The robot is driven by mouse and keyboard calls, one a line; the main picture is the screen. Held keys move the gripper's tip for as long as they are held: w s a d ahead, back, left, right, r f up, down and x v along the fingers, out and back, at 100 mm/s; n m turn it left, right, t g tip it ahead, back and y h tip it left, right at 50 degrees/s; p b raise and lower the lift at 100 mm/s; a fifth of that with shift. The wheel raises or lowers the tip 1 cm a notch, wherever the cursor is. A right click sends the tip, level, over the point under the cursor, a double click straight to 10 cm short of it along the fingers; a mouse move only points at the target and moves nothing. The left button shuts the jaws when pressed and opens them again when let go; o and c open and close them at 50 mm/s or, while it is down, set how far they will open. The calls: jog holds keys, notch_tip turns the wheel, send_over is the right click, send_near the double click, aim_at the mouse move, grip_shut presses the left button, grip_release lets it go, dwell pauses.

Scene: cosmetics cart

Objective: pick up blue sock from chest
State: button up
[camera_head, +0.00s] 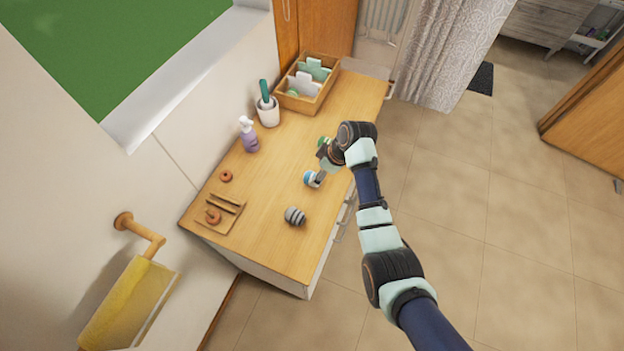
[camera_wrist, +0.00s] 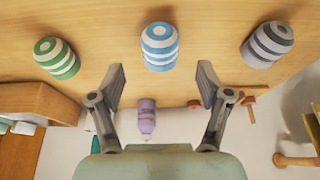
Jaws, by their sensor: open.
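The blue sock is a rolled blue-and-white striped bundle (camera_wrist: 160,47) on the wooden chest top (camera_wrist: 105,38). In the wrist view it lies centred, just beyond my gripper (camera_wrist: 160,84), whose two fingers are spread apart with nothing between them. In the head view the blue sock (camera_head: 310,178) shows on the chest (camera_head: 262,230), right beside my gripper (camera_head: 321,178), which partly covers it. I cannot tell from these views whether a finger touches it.
A green striped roll (camera_wrist: 57,58) and a grey striped roll (camera_wrist: 267,45) lie either side of the blue one. A purple spray bottle (camera_head: 249,137), a white pot (camera_head: 268,112), a wooden organizer (camera_head: 291,103) and a small tray (camera_head: 228,227) stand towards the wall.

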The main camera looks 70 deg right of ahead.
jog(key=x, duration=0.5)
jog(key=shift+s, duration=0.1)
jog(key=c, duration=1)
jog(key=shift+r, duration=0.1)
jog(key=shift+c, duration=0.2)
